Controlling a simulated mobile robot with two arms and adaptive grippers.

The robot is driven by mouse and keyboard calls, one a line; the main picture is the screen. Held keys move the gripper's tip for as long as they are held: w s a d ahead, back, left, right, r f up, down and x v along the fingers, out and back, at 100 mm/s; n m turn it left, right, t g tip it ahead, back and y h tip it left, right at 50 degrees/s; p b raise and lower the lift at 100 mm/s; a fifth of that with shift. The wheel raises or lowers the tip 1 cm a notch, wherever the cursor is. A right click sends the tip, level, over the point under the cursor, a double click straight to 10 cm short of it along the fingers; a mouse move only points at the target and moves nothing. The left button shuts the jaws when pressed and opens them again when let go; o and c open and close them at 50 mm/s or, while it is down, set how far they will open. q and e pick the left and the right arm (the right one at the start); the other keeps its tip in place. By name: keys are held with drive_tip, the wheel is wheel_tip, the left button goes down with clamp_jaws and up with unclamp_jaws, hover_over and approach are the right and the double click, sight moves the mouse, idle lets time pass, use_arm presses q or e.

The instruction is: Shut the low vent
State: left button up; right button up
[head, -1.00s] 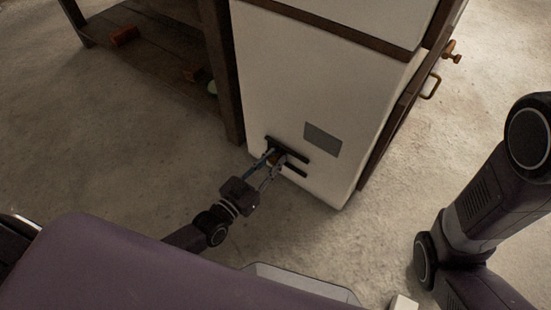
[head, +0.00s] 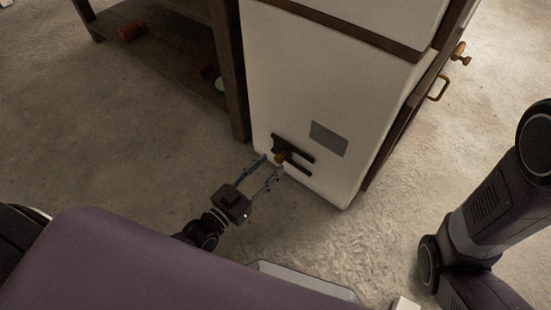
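The low vent is on the lower part of the white stove body (head: 350,80). It shows as two dark rails (head: 299,153) with a small brass-coloured knob (head: 281,157) at their left part. A grey rectangular plate (head: 328,138) sits just above and to the right of the rails. My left gripper (head: 272,165) points at the knob from the lower left. Its two fingers are spread with nothing between them, and the tips are just short of the knob. Whether a fingertip touches the stove I cannot tell. My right gripper is out of view.
A dark wooden bench (head: 165,55) stands left of the stove, with a reddish-brown object (head: 131,32) on its low shelf. A stove door with a brass handle (head: 437,88) is on the right side. The floor in front is clear.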

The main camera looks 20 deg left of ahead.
use_arm(q)
drive_tip(key=v, duration=0.7)
drive_tip(key=shift+s+a, duration=0.15)
drive_tip(key=shift+s, duration=0.1)
